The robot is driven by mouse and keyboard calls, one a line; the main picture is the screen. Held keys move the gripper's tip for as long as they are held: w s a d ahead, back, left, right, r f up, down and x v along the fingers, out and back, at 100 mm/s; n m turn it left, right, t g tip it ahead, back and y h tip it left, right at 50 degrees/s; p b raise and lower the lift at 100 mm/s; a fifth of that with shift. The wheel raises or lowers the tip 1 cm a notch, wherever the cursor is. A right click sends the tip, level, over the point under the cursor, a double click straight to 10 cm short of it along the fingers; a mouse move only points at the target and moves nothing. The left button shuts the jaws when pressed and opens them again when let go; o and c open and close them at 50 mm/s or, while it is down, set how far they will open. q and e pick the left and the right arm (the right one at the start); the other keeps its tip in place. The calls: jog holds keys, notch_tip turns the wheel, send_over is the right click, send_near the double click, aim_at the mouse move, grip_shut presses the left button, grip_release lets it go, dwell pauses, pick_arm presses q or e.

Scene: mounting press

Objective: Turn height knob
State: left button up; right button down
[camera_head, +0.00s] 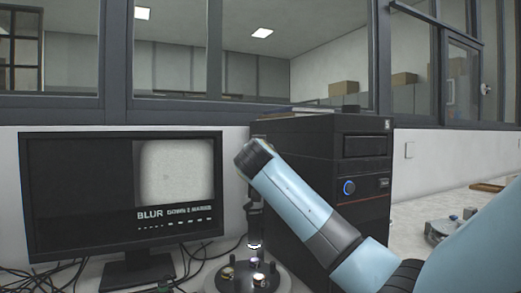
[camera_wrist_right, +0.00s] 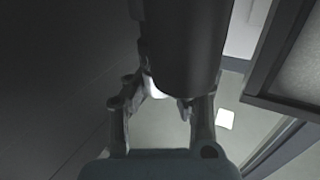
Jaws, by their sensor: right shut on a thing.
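In the head view a small instrument with a dark upright column (camera_head: 255,222) stands on a round dark base (camera_head: 228,288). My right arm comes in from the right, and its wrist is at the column's upper part. In the right wrist view my right gripper (camera_wrist_right: 168,102) has its two fingers closed in beside a large dark cylinder (camera_wrist_right: 185,45). It is shut, apparently on the height knob, which is mostly hidden by the fingers and the cylinder. My left gripper is in neither view.
A black computer tower (camera_head: 300,165) stands close behind my right arm. Cables (camera_head: 190,262) lie between the monitor and the instrument. Windows and a wall close off the back.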

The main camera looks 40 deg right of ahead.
jog(key=n+t+y+p, duration=0.1)
jog(key=n+t+y, duration=0.1)
jog(key=y, duration=0.1)
jog(key=shift+f+n+t, duration=0.1)
jog(key=shift+n+t, duration=0.2)
jog(key=shift+n, duration=0.1)
jog(key=shift+f+n+t+y+p, duration=0.1)
jog(key=shift+n+t+y+p, duration=0.5)
jog(key=shift+y, duration=0.5)
jog(key=shift+n+t+y+p, duration=0.4)
jog(key=shift+n+y, duration=0.3)
jog(key=shift+y, duration=0.4)
jog(key=c, duration=1)
grip_release()
jog(key=shift+c, duration=0.2)
jog(key=shift+s+a, duration=0.1)
jog(key=v, duration=1.2)
